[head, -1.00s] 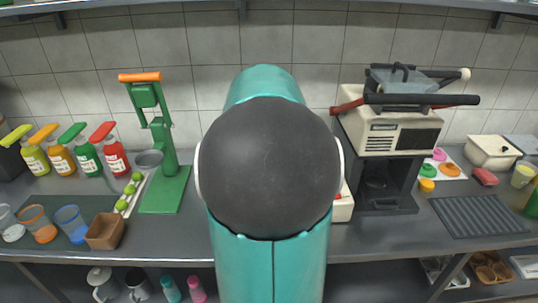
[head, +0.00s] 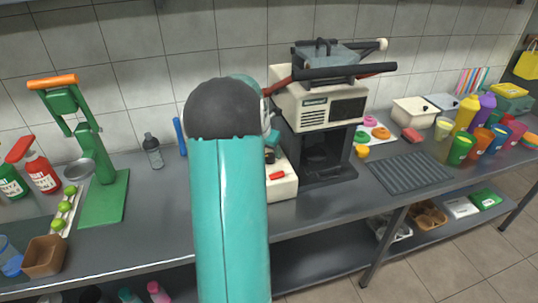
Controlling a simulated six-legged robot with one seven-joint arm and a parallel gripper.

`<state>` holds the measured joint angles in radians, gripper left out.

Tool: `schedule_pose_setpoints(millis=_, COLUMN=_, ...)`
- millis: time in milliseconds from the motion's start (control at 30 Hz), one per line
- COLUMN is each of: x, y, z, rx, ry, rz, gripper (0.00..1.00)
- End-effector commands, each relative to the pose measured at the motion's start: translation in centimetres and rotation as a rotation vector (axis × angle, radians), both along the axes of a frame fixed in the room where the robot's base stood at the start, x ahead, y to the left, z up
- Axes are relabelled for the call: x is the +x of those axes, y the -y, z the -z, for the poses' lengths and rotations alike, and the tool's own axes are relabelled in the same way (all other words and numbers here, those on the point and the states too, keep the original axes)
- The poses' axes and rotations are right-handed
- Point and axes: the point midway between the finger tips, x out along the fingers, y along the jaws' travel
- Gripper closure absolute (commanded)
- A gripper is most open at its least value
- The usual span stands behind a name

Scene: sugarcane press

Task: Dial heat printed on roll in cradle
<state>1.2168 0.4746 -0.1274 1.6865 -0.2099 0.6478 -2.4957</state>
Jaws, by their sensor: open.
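My teal arm with its dark round joint rises in front of the counter; my gripper is out of sight. A cream box (head: 284,187) with a red switch-like part (head: 277,176) sits on the counter just right of my arm, partly hidden by it. A small dark part shows at its back; I cannot tell whether it is a dial. The cream and black press machine (head: 322,108) stands right behind the box, with long dark and red handles on top. I cannot make out a printed roll or a cradle.
A green hand press (head: 93,165) with an orange handle stands left, beside limes on a tray (head: 66,209). A grey bottle (head: 152,151) stands at the back. Right are a dark ribbed mat (head: 410,173), a cream container (head: 413,111) and several coloured cups.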

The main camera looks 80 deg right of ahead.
Motion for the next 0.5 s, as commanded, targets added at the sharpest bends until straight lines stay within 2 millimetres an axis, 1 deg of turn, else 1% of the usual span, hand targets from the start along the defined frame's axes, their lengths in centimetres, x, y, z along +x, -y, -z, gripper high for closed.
schedule_pose_setpoints(millis=33, x=-0.1, y=0.3, z=0.9, rx=0.002, ry=-0.001, rz=0.002, gripper=0.41)
schedule_pose_setpoints(millis=100, x=-0.2, y=0.7, z=1.8, rx=0.001, ry=0.000, rz=0.001, gripper=0.41)
schedule_pose_setpoints(millis=200, x=-0.3, y=1.0, z=2.6, rx=0.000, ry=0.000, rz=0.002, gripper=0.41)
schedule_pose_setpoints(millis=300, x=-0.4, y=1.2, z=3.0, rx=-0.001, ry=0.000, rz=0.002, gripper=0.41)
schedule_pose_setpoints(millis=500, x=-0.4, y=1.2, z=3.0, rx=-0.001, ry=0.000, rz=0.002, gripper=0.41)
